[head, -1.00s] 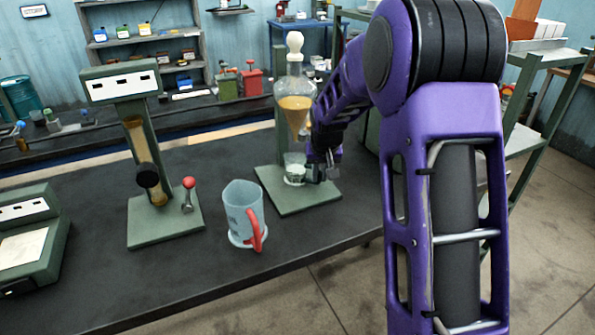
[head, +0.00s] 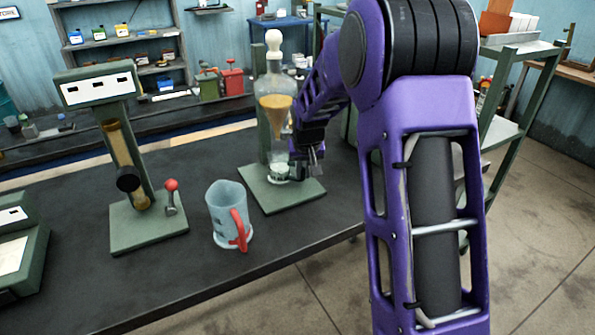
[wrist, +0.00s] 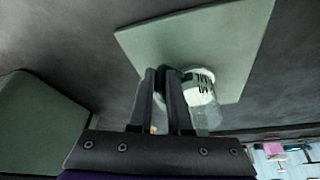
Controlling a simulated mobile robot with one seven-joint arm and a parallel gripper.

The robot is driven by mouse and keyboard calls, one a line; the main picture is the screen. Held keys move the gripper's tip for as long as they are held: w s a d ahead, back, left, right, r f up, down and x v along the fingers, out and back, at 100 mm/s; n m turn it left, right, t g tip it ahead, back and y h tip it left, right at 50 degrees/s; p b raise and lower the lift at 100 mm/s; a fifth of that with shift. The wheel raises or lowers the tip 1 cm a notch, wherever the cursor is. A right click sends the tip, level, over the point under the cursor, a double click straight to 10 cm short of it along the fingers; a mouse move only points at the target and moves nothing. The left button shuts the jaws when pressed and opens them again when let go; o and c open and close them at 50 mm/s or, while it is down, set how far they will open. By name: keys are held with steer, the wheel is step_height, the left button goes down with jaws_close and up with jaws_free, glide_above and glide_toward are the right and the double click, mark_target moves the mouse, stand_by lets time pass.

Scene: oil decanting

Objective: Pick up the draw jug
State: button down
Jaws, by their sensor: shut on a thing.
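A small clear jug with a white marked band, which I take for the draw jug (head: 279,174), stands on the green base plate (head: 262,201) under the glass funnel (head: 277,112) holding amber oil. In the wrist view the jug (wrist: 203,92) is just right of the fingers, over the green plate (wrist: 215,40). My gripper (head: 315,160) is at the jug's right side in the head view. Its dark fingers (wrist: 167,78) are nearly together, shut at the jug's side; the part gripped is hidden between them. I cannot tell whether the jug is lifted.
A larger grey-blue jug with a red handle (head: 226,214) stands near the dark bench's front edge. Left of it is a green stand with a red-knobbed lever (head: 171,195). A green box (head: 22,245) is at far left. Bench between is clear.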

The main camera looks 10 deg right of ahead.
steer(key=shift+r, duration=0.2)
steer(key=shift+r, duration=1.55)
steer(key=s+a+b, duration=0.1)
steer(key=s, duration=1.6)
steer(key=shift+s, duration=0.4)
